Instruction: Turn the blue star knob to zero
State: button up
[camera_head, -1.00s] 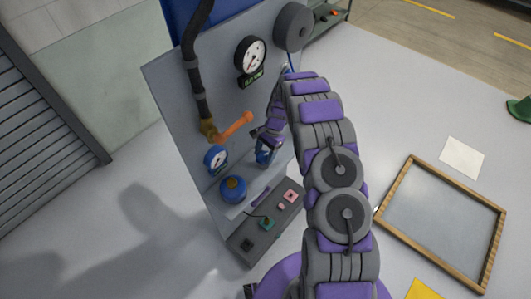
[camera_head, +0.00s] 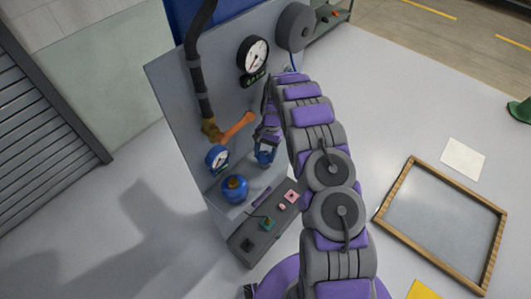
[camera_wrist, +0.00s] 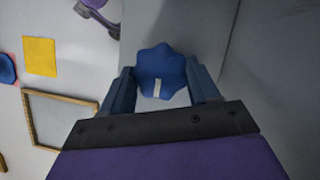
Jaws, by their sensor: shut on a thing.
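The blue star knob (camera_wrist: 160,65) shows in the wrist view with its lobed edge and a short white mark at its lower middle. My gripper (camera_wrist: 160,80) has its two blue fingers on the left and right sides of the knob, shut on it. In the head view my gripper (camera_head: 264,153) is at the grey panel (camera_head: 233,130), right of the small blue gauge. There, the knob and the blue fingers are too small to tell apart.
A large white-faced gauge (camera_head: 253,54), a black hose (camera_head: 198,80), an orange lever (camera_head: 236,127), a small blue gauge (camera_head: 217,158) and a round blue part (camera_head: 235,188) crowd the panel. A grey box (camera_head: 257,236) with small parts stands below. A wood-framed panel (camera_head: 414,165) lies right.

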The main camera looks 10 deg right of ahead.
aim_at(262, 157)
jog(key=shift+a, duration=0.1)
jog(key=o, duration=1.1)
jog(key=shift+c, duration=0.2)
jog(key=shift+r, duration=0.1)
jog(key=shift+r, duration=0.3)
notch_tip(262, 157, up, 3)
jog(key=shift+w+a, duration=0.1)
jog(key=s+r, duration=0.1)
jog(key=s, duration=1.5)
